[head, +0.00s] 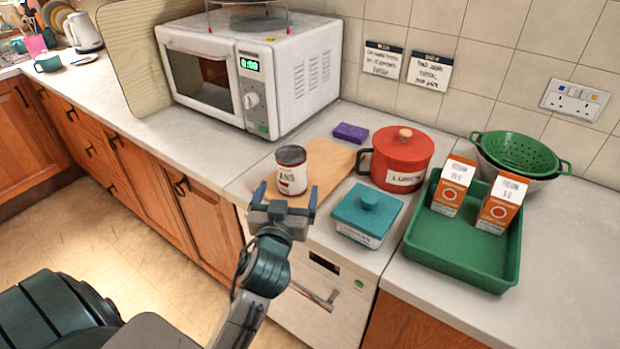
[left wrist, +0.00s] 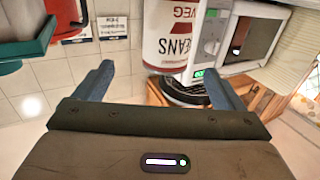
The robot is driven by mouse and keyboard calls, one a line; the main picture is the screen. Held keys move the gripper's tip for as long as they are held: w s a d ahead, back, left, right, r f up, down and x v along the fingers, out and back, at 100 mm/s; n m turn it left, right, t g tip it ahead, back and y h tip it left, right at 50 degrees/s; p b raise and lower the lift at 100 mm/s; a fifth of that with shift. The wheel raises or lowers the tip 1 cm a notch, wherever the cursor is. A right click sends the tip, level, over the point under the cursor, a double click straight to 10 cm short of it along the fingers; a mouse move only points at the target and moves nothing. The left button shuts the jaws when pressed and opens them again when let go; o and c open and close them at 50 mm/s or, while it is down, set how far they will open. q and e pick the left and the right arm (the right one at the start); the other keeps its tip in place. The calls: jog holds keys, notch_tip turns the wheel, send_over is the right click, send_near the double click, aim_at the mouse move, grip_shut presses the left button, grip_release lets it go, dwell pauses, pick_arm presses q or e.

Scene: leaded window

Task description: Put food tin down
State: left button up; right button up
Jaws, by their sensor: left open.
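The food tin (head: 291,172), white and dark red with a "BEANS" label, stands upright at the left part of a wooden board (head: 332,158) on the counter. My left gripper (head: 286,195) is open, at the near side of the tin, its two blue fingers spread apart. In the left wrist view, the tin (left wrist: 172,36) shows ahead of the open left gripper (left wrist: 157,88), with visible gaps to both fingers. I cannot tell exactly how far it is from the fingertips. My right gripper is not in view.
A white microwave (head: 250,70) stands behind the tin. A purple block (head: 350,132), red pot (head: 402,158) and teal lidded box (head: 366,213) are to the right. A green tray (head: 455,250) holds two orange cartons. A green colander (head: 520,152) stands at the back right.

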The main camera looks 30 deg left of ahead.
aim_at(290, 173)
pick_arm(q)
jog(key=x, duration=0.2)
jog(key=a+p+x, duration=0.1)
jog(key=x, duration=0.1)
jog(key=shift+w+a, duration=0.15)
jog(key=shift+w, duration=0.4)
jog(key=p+x, duration=0.1)
jog(key=x, duration=0.2)
jog(key=p+x, duration=0.1)
jog(key=shift+w+a+r+p, duration=0.15)
jog(key=shift+a+r+p, duration=0.1)
jog(key=shift+r+p, duration=0.05)
jog(key=shift+w+a+f, duration=0.1)
jog(key=shift+w, duration=0.1)
jog(key=shift+c, duration=0.4)
jog(key=c, duration=1.4)
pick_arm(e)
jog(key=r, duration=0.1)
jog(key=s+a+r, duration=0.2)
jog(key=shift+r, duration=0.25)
